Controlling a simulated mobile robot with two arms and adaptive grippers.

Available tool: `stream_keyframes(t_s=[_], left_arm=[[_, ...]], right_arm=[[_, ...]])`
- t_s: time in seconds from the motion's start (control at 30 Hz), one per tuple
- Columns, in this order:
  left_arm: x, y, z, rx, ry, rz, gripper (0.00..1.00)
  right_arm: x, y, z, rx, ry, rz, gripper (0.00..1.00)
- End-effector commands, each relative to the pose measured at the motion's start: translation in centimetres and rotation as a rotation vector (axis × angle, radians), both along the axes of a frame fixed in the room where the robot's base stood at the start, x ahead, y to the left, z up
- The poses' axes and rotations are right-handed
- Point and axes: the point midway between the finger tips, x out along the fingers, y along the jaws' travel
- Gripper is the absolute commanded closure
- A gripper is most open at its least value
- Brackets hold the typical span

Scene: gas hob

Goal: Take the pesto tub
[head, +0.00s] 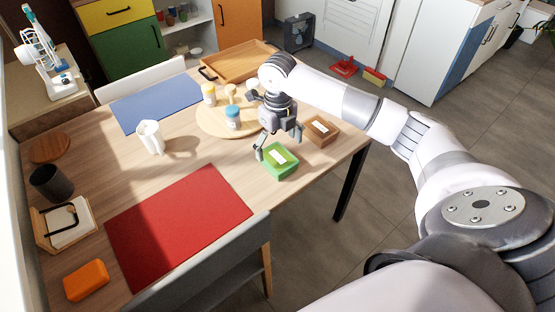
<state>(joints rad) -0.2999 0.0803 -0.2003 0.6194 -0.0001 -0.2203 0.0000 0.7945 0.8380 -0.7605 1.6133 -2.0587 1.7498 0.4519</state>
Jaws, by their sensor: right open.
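The pesto tub seems to be the green box (281,167) with a white label, on the wooden table near its right edge. My right gripper (277,146) points down over it with its fingers apart. One finger shows at the tub's left back corner, the other behind its right side. I cannot tell whether either finger touches the tub. My left gripper is not in view.
A brown box (320,131) with a label stands close to the tub's right. A round board (207,123) with several small jars is behind left. A red mat (178,225), white jug (150,138) and chair (215,268) are nearer or left.

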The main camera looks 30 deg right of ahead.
Motion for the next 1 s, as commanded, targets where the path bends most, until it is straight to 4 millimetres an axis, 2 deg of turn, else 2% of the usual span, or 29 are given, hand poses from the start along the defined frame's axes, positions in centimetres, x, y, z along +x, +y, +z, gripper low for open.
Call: stream_keyframes(t_s=[0.17, 0.5, 0.8, 1.0], left_arm=[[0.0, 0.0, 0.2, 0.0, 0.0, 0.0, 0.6], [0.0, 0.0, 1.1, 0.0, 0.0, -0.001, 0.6], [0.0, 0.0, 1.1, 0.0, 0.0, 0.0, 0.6], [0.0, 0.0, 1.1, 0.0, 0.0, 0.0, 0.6]], right_arm=[[0.0, 0.0, -1.1, 0.0, 0.001, 0.0, 0.1], [0.4, -0.1, -5.5, 0.001, 0.001, 0.0, 0.1], [0.4, -0.2, -6.0, -0.001, 0.0, 0.001, 0.11], [0.4, -0.2, -5.9, 0.0, 0.0, 0.001, 0.24]])
